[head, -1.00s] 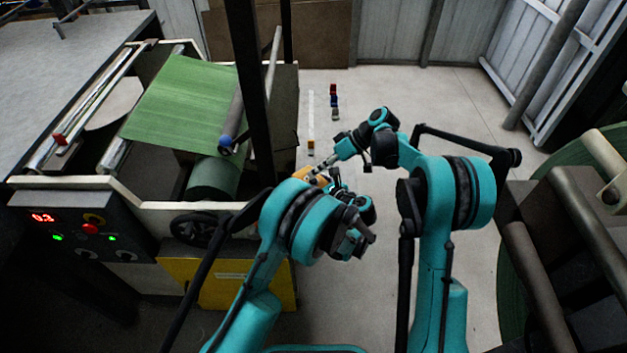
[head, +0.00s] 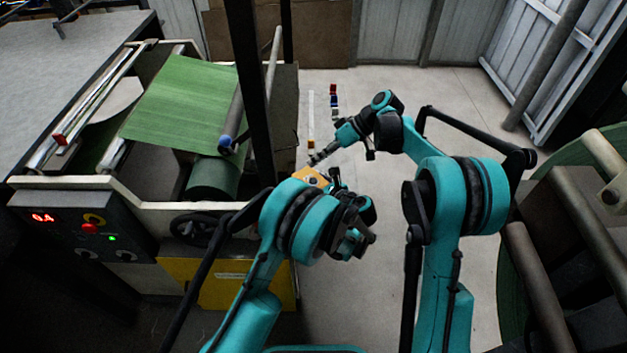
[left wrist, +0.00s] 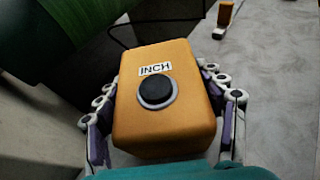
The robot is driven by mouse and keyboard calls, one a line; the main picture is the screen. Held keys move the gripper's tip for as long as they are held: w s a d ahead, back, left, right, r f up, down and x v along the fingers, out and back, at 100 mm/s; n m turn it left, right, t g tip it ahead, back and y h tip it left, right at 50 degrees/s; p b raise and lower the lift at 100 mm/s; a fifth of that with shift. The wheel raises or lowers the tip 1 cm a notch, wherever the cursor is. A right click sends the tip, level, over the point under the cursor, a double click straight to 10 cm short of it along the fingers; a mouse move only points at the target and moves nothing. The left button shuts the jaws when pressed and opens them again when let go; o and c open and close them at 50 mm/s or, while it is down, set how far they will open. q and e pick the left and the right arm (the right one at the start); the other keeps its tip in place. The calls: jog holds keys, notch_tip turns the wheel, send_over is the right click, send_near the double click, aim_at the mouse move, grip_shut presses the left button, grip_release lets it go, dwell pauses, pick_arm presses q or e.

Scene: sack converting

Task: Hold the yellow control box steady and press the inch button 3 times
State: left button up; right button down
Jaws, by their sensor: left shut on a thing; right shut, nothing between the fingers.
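The yellow control box (head: 308,178) shows small in the head view, at the end of my left arm. In the left wrist view the box (left wrist: 185,123) fills the middle, with an INCH label and a black inch button (left wrist: 156,89) in a grey ring facing the camera. My left gripper (head: 328,184) is shut on the box, its fingers along both sides. My right gripper (head: 316,159) is shut and empty, just above and beyond the box in the head view. It is apart from the button, which shows uncovered in the left wrist view.
A machine with green web (head: 185,105) and a green roll (head: 213,179) stands at the left. Its panel (head: 80,232) has a red display, seemingly 04, and one lit green lamp. A dark post (head: 254,90) rises beside it. Small blocks (head: 334,102) lie on the open floor.

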pick_arm(q)
jog(key=shift+f, duration=0.1)
dwell(0.3)
jog(key=o, duration=1.4)
jog(key=shift+w, duration=0.1)
pick_arm(e)
jog(key=shift+w+f, duration=0.1)
